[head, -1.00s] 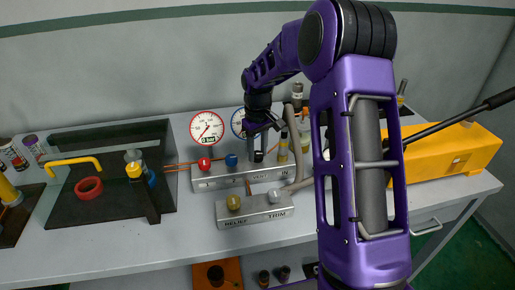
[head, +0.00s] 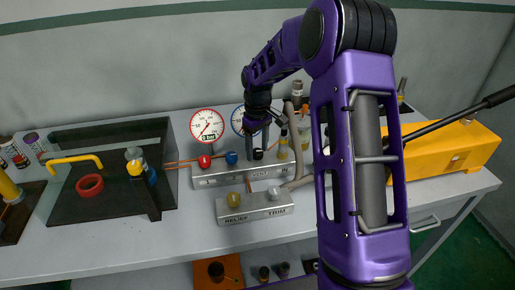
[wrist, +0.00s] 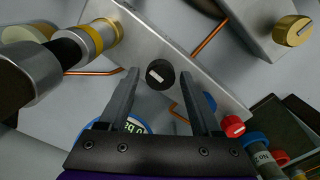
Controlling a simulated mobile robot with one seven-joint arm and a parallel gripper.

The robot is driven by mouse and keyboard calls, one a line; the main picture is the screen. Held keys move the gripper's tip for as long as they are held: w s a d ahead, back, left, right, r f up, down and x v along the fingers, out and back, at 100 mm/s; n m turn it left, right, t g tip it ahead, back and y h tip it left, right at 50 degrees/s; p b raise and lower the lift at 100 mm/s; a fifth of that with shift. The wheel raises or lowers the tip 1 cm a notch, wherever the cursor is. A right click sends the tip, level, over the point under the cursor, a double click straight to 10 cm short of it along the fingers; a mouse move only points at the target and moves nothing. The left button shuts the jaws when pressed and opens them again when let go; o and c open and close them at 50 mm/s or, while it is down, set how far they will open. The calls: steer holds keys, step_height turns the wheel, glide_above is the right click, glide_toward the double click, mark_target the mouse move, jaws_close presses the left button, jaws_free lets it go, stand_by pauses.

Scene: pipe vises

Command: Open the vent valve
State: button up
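A black round knob (wrist: 160,74) with a white bar mark sits on the rear grey valve block (head: 300,172). In the head view the knob (head: 258,154) is beside a blue knob (head: 231,158) and a red knob (head: 205,162). My gripper (wrist: 157,77) is open, pointing at the block, with the black knob showing between its two fingertips. The fingers look apart from the knob; their depth is unclear. In the head view my gripper (head: 258,148) is above the block.
A front block has a yellow RELIEF knob (head: 234,200) and a pale TRIM knob (head: 274,192). Two dial gauges stand behind, one clear at left (head: 207,126). A brass-banded fitting (wrist: 98,38) is close beside my fingers. A black tray (head: 75,205) is left, a yellow pump (head: 455,150) right.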

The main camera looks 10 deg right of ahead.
mark_target(257, 151)
steer(key=shift+o, duration=0.2)
step_height(257, 151, up, 17)
steer(key=shift+r, duration=0.2)
stand_by(0.4)
